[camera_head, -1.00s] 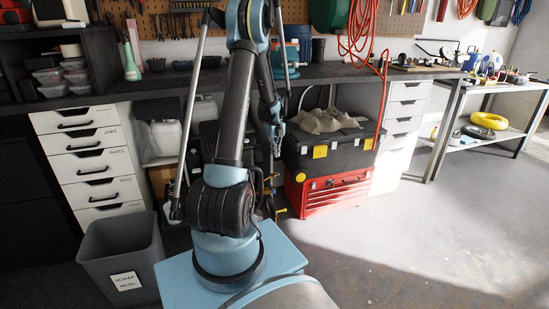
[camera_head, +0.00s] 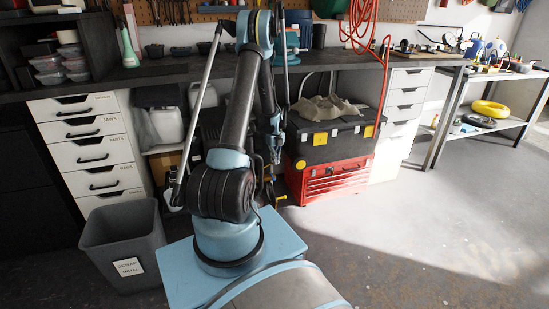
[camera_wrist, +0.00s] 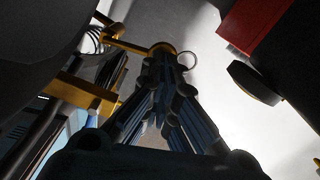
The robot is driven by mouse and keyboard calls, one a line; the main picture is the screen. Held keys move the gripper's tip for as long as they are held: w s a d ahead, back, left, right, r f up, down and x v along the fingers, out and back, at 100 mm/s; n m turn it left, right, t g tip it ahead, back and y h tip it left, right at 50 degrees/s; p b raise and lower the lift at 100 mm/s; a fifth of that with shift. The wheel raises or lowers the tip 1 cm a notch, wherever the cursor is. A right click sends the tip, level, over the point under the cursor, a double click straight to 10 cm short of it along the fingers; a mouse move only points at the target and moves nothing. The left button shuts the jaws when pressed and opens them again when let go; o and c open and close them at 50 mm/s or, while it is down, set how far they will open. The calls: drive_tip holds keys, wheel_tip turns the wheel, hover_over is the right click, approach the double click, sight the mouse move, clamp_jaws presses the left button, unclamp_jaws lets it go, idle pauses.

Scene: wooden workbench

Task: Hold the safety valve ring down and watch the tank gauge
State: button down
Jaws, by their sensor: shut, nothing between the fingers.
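My gripper (camera_wrist: 169,70) is shut with nothing between its fingers. In the wrist view its blue-black fingers reach up to a brass fitting (camera_wrist: 160,48). A thin metal ring (camera_wrist: 191,88) shows beside the fingertips on their right; I cannot tell whether they touch it. A dark rounded body (camera_wrist: 40,35), perhaps the tank, fills the upper left. In the head view my gripper (camera_head: 274,150) is low in front of the bench, left of the toolboxes. My arm hides much of the space behind it. I cannot make out a gauge face in either view.
A black toolbox (camera_head: 325,143) sits on a red tool chest (camera_head: 335,182) right of my gripper. White drawers (camera_head: 92,150) and a grey scrap bin (camera_head: 125,240) stand left. Brass piping (camera_wrist: 85,92) lies close left of the fingers. The floor (camera_head: 430,225) at right is clear.

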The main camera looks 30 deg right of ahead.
drive_tip(key=shift+d+f, duration=0.1)
idle(0.3)
drive_tip(key=shift+d+f+y, duration=0.25)
drive_tip(key=shift+f+y, duration=0.1)
drive_tip(key=shift+f, duration=0.15)
drive_tip(key=shift+d+f+y, duration=0.25)
drive_tip(key=shift+f+y, duration=0.1)
drive_tip(key=shift+f, duration=0.1)
drive_tip(key=shift+r, duration=0.8)
wheel_tip(320, 180, up, 14)
idle(0.7)
